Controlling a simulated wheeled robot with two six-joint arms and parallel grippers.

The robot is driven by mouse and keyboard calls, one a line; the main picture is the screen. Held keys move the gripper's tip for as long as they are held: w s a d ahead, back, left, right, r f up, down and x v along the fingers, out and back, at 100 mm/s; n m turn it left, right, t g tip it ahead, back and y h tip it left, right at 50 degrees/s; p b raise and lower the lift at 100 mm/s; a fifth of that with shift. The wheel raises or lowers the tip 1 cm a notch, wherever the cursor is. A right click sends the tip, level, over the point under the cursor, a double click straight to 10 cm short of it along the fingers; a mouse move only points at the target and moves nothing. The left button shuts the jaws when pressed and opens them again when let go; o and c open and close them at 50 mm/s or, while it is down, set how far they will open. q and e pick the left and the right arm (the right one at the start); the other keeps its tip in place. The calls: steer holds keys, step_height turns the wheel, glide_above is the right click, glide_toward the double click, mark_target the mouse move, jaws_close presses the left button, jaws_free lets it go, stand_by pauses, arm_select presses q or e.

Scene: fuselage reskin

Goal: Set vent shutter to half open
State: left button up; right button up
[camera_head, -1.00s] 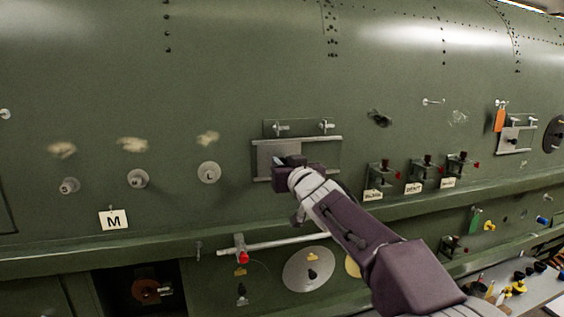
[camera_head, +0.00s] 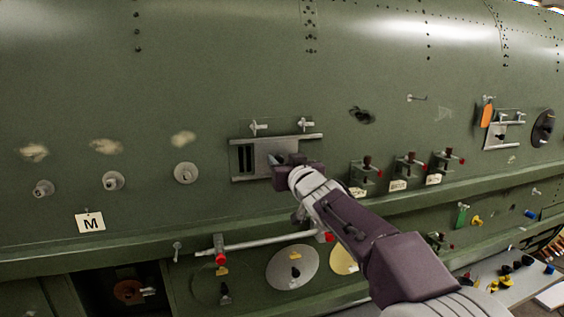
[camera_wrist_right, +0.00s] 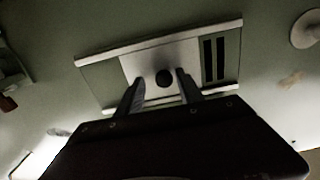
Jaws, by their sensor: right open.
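The vent (camera_head: 236,178) is a framed panel with light top and bottom rails on the green fuselage. Its grey shutter plate (camera_head: 262,150) sits near the middle of the rails. Dark slots (camera_head: 247,158) are uncovered to its left in the head view; they show on the right in the wrist view (camera_wrist_right: 214,58). My right gripper (camera_head: 280,160) is at the plate. In the wrist view, its open fingers (camera_wrist_right: 160,84) stand either side of the plate's round black knob (camera_wrist_right: 163,76); I cannot tell whether they touch it. My left gripper is out of view.
Two small latches (camera_head: 280,126) sit above the vent. Several red-tipped switches (camera_head: 406,164) stand out to its right. Round grey knobs (camera_head: 186,173) are to its left. A pale horizontal bar (camera_head: 270,242) runs below.

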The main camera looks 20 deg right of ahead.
steer(key=s+a, duration=0.1)
steer(key=s, duration=0.8)
steer(key=s+d+f+m+g+h+b, duration=0.2)
steer(key=f+g+b, duration=0.6)
steer(key=f, duration=2.5)
steer(key=s+a+f+g+b, duration=0.1)
steer(key=s+f+g+b, duration=0.3)
steer(key=s+f, duration=0.6)
steer(key=s+a+f+n+g+y+b, duration=0.1)
steer(key=s+f+g+b, duration=0.3)
steer(key=s+f, duration=0.7)
step_height(320, 180, down, 6)
steer(key=shift+s+a+f+g+y, duration=0.15)
steer(key=shift+s+a+g+y, duration=0.15)
steer(key=shift+g, duration=0.1)
